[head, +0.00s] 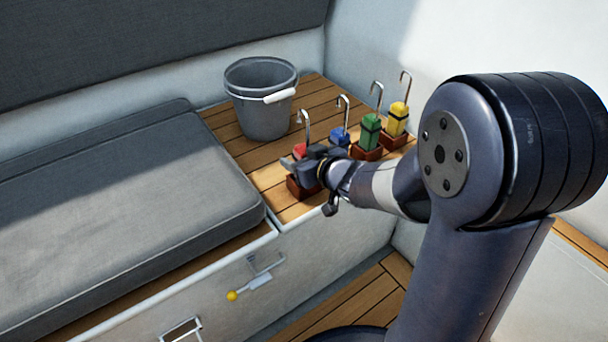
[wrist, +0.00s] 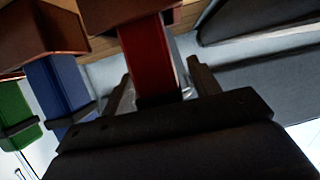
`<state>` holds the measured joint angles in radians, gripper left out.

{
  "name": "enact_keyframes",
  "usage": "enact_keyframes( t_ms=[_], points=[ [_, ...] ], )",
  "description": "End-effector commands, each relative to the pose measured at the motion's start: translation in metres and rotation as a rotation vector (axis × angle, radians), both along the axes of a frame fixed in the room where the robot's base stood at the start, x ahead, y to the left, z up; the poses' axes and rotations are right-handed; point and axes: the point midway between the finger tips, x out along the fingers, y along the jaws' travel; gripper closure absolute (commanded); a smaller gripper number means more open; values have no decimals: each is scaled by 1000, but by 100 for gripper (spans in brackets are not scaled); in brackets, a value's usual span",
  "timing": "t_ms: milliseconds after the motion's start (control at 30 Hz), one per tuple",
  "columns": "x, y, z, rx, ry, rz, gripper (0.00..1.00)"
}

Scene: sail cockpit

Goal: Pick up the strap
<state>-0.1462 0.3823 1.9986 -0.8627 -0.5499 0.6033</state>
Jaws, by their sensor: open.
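Several strap bundles, each with a metal hook on top, stand upright in reddish-brown blocks on the slatted wooden top. The red strap (head: 300,149) is nearest, then the blue strap (head: 337,137), the green strap (head: 371,128) and the yellow strap (head: 398,115). My gripper (head: 306,165) is at the red strap and partly hides it and its block (head: 300,190). In the wrist view the red strap (wrist: 147,52) lies between the open fingers of my gripper (wrist: 160,82). I cannot tell whether they touch it. The blue strap (wrist: 60,92) and green strap (wrist: 14,108) are beside them.
A grey bucket (head: 262,104) with a white grip stands behind the straps on the wooden top (head: 232,133). A grey cushion (head: 120,190) lies to the left. A latch with a yellow knob (head: 232,296) is on the front panel below. A white wall rises behind.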

Motion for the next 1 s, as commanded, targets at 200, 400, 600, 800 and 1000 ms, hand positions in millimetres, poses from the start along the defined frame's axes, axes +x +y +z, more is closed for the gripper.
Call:
enact_keyframes(
  t_ms=[200, 400, 600, 800, 1000],
  points=[
    [6, 4, -2, 1, -1, 0, 42],
    [6, 4, -2, 1, -1, 0, 50],
    [5, 4, -2, 0, -1, 0, 66],
    [5, 4, -2, 1, -1, 0, 83],
    [5, 4, -2, 0, 0, 0, 99]
  ],
)
